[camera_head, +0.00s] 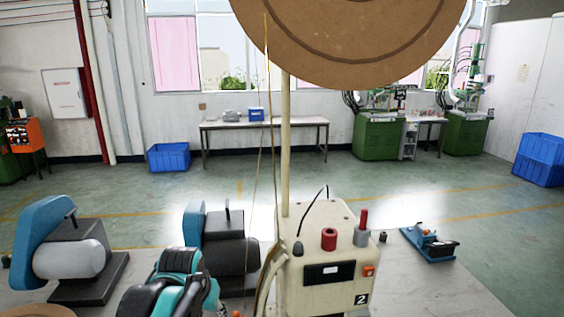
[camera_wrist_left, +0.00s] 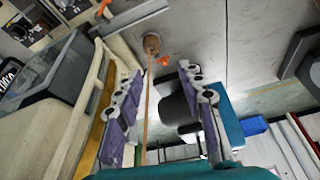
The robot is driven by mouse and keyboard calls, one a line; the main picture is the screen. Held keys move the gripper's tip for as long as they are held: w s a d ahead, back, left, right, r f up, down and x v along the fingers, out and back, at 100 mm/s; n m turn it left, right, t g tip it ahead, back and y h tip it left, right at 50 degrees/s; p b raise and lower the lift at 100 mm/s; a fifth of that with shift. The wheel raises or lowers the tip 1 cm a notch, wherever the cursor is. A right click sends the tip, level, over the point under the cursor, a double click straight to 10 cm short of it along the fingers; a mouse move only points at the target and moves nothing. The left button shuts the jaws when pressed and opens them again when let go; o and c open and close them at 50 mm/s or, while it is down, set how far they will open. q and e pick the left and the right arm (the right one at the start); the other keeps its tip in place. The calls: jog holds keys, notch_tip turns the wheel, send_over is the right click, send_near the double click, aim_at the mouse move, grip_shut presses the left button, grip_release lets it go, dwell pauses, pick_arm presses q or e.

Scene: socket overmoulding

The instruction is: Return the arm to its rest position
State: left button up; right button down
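My left gripper (camera_wrist_left: 158,82) shows in the left wrist view with its two purple-padded fingers spread apart. A thin tan strand (camera_wrist_left: 148,105) runs through the gap between them, and neither finger visibly closes on it. In the head view, my teal and black left arm (camera_head: 172,283) is low in the picture, left of the cream machine (camera_head: 318,262). Its fingertips cannot be made out there. My right arm and gripper are in neither view.
A large brown reel (camera_head: 350,35) hangs above the machine's pole (camera_head: 285,150), with thin strands running down. Blue-and-black devices (camera_head: 75,255) (camera_head: 222,245) stand on the table at left. A small blue tool (camera_head: 430,243) lies at right. The machine's side is close to the left finger.

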pick_arm(q)
jog(key=s+f+t, duration=0.1)
jog(key=s+f, duration=0.2)
jog(key=s, duration=0.4)
jog(key=s+f+t, duration=0.1)
jog(key=s+f, duration=0.3)
jog(key=s, duration=0.4)
jog(key=shift+s+a+t, duration=0.2)
jog(key=shift+s+t, duration=0.05)
jog(key=shift+t, duration=0.15)
